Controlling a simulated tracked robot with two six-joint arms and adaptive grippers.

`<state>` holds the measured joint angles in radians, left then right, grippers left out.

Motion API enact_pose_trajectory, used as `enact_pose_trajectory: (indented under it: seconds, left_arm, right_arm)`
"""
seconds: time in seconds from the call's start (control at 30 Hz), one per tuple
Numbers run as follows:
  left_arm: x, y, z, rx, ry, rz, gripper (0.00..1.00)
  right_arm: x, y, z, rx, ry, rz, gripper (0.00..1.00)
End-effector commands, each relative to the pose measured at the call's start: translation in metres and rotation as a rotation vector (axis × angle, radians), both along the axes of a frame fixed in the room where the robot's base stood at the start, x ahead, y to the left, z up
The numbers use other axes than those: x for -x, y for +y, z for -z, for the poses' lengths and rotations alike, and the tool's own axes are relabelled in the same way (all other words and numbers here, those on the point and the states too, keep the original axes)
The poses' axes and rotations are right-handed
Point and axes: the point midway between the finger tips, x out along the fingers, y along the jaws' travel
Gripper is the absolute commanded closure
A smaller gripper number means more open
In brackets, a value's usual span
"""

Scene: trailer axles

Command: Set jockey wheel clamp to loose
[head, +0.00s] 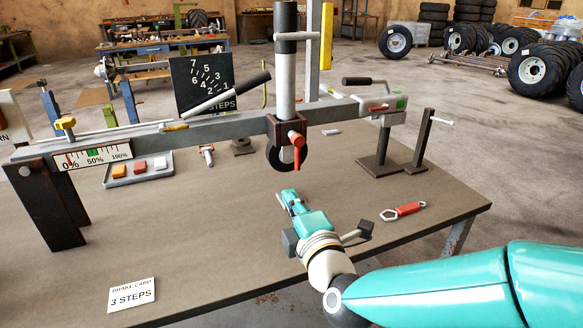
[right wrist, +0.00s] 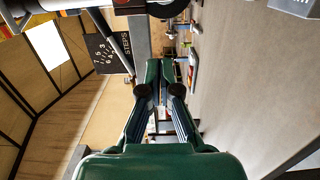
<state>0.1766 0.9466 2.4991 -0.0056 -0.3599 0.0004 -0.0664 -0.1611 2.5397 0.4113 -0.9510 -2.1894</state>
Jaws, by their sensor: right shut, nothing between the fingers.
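The jockey wheel clamp (head: 291,137) has a red-orange knob and a short red handle hanging down, on the drawbar beside the jockey wheel tube (head: 285,75). The black jockey wheel (head: 279,158) hangs just below and partly behind it. It also shows at the top of the right wrist view (right wrist: 166,7). My right gripper (head: 287,195) is shut and empty, over the table below and apart from the clamp. Its fingers also fill the middle of the right wrist view (right wrist: 163,78). My left gripper is not in the head view.
The grey drawbar (head: 215,127) spans the table (head: 215,225) on stands. A "3 STEPS" card (head: 132,295) is in front. The table's front middle is largely clear.

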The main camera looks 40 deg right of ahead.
Motion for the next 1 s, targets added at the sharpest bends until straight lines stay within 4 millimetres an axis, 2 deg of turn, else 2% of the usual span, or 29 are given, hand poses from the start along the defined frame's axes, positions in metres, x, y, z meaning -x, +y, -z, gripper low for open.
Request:
enact_pose_trajectory:
  seconds: [0.27,0.53,0.6,0.9,1.0]
  left_arm:
    - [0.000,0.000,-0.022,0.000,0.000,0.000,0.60]
    - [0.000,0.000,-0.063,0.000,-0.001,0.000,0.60]
    - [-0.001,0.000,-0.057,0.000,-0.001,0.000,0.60]
    - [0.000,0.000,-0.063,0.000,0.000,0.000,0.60]
    - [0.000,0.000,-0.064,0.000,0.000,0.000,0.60]
  right_arm:
    - [-0.008,-0.004,-0.004,0.006,0.007,0.007,1.00]
    - [-0.024,-0.008,-0.006,0.000,0.008,0.002,1.00]
    - [-0.039,-0.013,0.000,-0.001,0.002,0.004,1.00]
    - [-0.099,-0.031,0.000,-0.002,0.002,0.004,1.00]
    - [-0.094,-0.051,0.000,0.000,0.000,0.009,1.00]
